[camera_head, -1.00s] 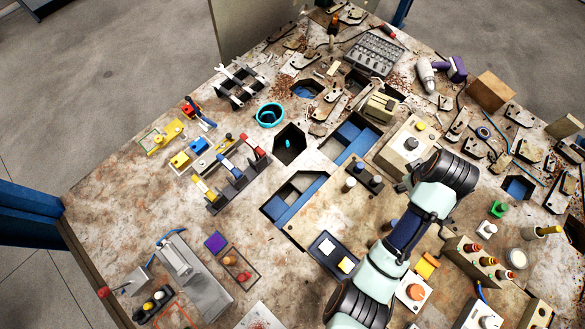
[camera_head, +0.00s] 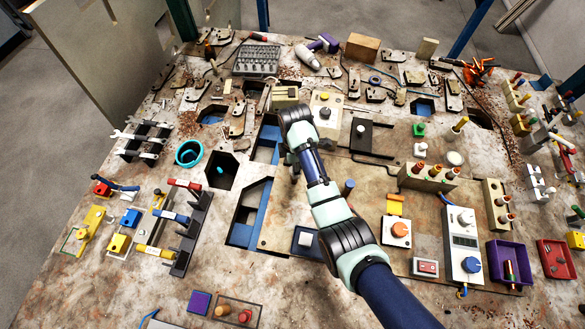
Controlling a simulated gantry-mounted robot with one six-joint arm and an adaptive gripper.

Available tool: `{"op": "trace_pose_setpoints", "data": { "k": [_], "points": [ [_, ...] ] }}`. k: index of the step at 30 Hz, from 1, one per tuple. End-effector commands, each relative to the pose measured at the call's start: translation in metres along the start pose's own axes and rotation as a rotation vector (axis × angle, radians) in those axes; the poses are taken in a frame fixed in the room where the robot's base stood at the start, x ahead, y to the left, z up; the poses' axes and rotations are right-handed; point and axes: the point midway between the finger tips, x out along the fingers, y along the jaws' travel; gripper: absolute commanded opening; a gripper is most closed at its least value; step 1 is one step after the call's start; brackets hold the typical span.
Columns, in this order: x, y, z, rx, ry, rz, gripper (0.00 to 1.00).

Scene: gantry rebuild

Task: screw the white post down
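A pale, whitish post (camera_head: 361,130) stands on a dark plate (camera_head: 360,146), right of the cream box with a yellow button. A smaller white post (camera_head: 421,148) on a white base stands farther right. I cannot tell for sure which is the task's post, or how deep either sits. My arm reaches in from the bottom right. Its wrist is over the table's middle, left of the dark plate and apart from both posts in the picture. My gripper is hidden beneath the wrist, so its fingers do not show. The dark block under the wrist is mostly covered.
The cream box (camera_head: 325,116) stands right of my wrist. Open cutouts with blue inside (camera_head: 250,212) and a dark hexagonal hole (camera_head: 222,171) lie to its left. A block with several orange-topped posts (camera_head: 428,178) stands right.

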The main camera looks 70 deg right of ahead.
Motion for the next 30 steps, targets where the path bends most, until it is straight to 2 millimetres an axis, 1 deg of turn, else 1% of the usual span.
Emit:
{"op": "trace_pose_setpoints", "data": {
  "k": [1, 5, 13, 20, 21, 24, 30],
  "points": [
    [0.009, -0.001, 0.000, 0.000, -0.001, -0.003, 0.59],
    [0.020, 0.000, 0.000, 0.000, 0.000, -0.001, 0.59],
    [0.022, 0.000, 0.000, 0.000, 0.000, 0.001, 0.59],
    [0.022, 0.000, 0.000, 0.000, 0.000, 0.001, 0.21],
    [0.022, 0.000, 0.000, 0.000, 0.000, 0.000, 0.14],
    [0.022, 0.000, 0.000, 0.000, 0.000, 0.000, 0.00],
    [0.021, 0.000, 0.000, 0.013, 0.000, 0.000, 0.00]
  ]
}}
